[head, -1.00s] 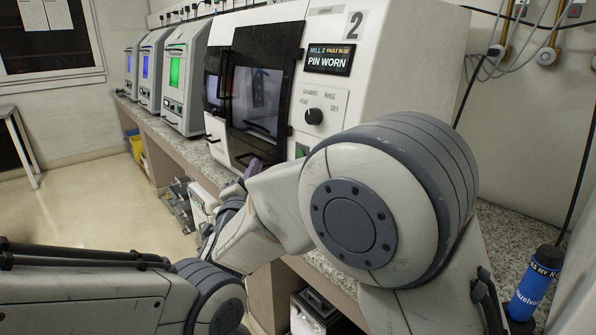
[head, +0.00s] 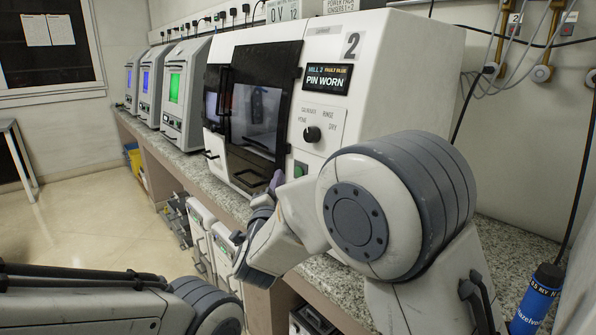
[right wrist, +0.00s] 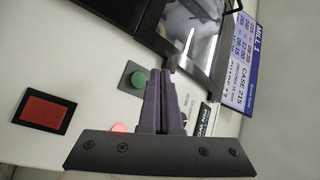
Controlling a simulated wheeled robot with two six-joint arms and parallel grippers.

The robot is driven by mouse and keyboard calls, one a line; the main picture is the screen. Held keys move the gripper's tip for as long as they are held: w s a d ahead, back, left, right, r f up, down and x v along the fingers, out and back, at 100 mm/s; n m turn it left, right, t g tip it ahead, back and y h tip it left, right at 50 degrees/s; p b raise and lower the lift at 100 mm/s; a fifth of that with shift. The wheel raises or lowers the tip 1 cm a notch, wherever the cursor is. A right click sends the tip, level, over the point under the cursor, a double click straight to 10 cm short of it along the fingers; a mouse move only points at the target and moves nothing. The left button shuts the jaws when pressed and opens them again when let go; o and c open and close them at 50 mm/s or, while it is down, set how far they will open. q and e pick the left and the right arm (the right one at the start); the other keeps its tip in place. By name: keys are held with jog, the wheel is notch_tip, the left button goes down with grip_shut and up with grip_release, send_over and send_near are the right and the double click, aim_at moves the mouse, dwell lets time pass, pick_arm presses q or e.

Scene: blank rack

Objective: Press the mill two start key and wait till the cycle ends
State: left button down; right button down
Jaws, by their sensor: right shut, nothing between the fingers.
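Mill two (head: 415,55) is a white machine marked 2, with a dark window door. Its display (head: 326,78) reads MILL 2, FAULT BLUE, PIN WORN. A green key (head: 300,169) sits low on its front, below a black knob (head: 312,134). My left gripper is out of view.
Smaller machines (head: 185,95) stand farther along the counter. A blue bottle (head: 536,300) stands at right.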

aim_at(299, 172)
jog(key=shift+w+d+b, duration=0.35)
jog(key=shift+w+d, duration=0.4)
jog(key=shift+d, duration=0.3)
jog(key=shift+d+f, duration=0.1)
dwell(1.3)
jog(key=shift+w+d+b, duration=0.25)
jog(key=shift+b, duration=0.1)
